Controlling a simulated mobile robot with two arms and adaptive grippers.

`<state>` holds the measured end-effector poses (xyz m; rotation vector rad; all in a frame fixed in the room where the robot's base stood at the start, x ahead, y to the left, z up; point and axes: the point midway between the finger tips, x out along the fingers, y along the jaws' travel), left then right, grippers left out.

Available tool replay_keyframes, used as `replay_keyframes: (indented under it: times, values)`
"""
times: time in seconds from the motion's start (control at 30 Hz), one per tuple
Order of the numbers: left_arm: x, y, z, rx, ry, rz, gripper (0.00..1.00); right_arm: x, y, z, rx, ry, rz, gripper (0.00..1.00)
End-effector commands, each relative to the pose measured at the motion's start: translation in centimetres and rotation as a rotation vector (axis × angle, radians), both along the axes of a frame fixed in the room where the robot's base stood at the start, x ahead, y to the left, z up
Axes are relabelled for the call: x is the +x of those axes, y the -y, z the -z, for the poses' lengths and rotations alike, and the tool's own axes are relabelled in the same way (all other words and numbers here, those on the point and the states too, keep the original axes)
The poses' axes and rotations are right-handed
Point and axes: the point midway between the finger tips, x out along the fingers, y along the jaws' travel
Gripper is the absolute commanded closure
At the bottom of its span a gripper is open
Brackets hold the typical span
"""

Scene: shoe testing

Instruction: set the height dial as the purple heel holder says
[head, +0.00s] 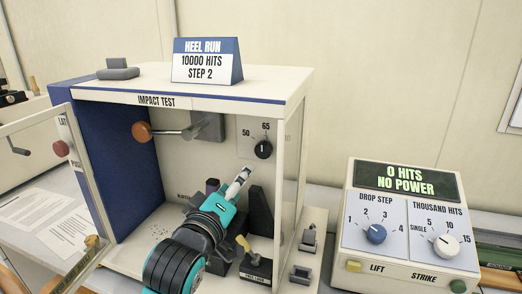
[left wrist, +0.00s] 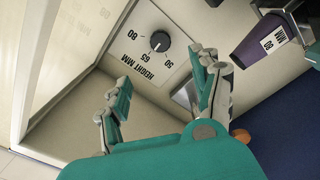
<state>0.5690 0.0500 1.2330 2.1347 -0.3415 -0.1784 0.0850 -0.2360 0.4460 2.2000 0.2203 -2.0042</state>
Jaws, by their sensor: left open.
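The height dial (head: 263,149) is a black round knob on the right of the test box's back wall. In the left wrist view the dial (left wrist: 160,41) has marks 50, 65 and 80 and the words HEIGHT MM; its pointer appears to face 65. The purple heel holder (left wrist: 262,40) bears a label reading 80 MM. In the head view the holder (head: 212,186) is mostly hidden behind my arm. My left gripper (head: 241,176) is open and empty, below and in front of the dial. In the wrist view the gripper's (left wrist: 162,88) fingers are spread, apart from the dial.
The box's clear door (head: 80,205) stands open at left. An orange-ended hammer (head: 142,132) hangs inside at the left. A dark wedge-shaped stand (head: 260,210) is right of my gripper. A control box (head: 400,262) with two knobs stands at right, reading 0 HITS NO POWER.

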Motion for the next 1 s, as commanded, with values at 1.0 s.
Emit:
replay_keyframes:
  times: [1.0]
  values:
    - [15.2, 4.9, 0.0, 0.004, 0.0, -0.001, 0.35, 0.0, -0.1, -3.9, 0.001, 0.0, 0.001, 0.6]
